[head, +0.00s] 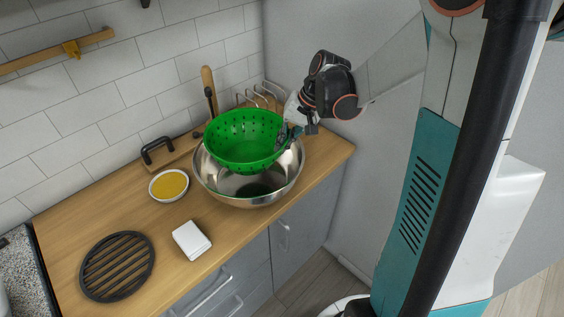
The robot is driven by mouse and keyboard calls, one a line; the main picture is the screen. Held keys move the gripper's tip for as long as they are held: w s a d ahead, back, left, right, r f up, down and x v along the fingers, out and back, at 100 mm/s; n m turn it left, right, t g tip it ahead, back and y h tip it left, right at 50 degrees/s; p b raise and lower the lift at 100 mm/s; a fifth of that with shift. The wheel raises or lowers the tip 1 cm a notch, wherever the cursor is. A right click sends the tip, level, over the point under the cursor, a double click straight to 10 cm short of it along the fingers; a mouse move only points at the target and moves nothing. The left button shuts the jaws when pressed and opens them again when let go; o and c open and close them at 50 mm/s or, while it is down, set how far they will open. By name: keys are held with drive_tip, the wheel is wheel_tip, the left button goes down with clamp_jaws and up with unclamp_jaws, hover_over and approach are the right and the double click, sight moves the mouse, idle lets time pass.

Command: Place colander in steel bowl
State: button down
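A green colander (238,150) with holes in its wall is over the steel bowl (280,180) in the head view. Its base overlaps the bowl's opening, and a dark shadow or reflection shows inside the bowl below it. The colander looks slightly tilted, and I cannot tell whether it touches the bowl. My gripper (288,137) is at the colander's right rim, with its fingers on the rim. It appears shut on the rim. The steel bowl stands on the wooden counter near its right end.
A small bowl of yellow contents (169,186) stands left of the steel bowl. A white box (191,240) and a round black trivet (117,266) lie nearer the front left. A wire rack (262,97) and a wooden-handled utensil (208,80) are behind. A wall closes the right side.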

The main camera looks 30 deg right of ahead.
wheel_tip(320, 180, down, 7)
drive_tip(key=shift+b, duration=0.8)
drive_tip(key=shift+r, duration=0.1)
drive_tip(key=shift+f+b, duration=0.35)
drive_tip(key=shift+f, duration=0.3)
drive_tip(key=c, duration=1.8)
unclamp_jaws()
drive_tip(key=shift+r, duration=0.2)
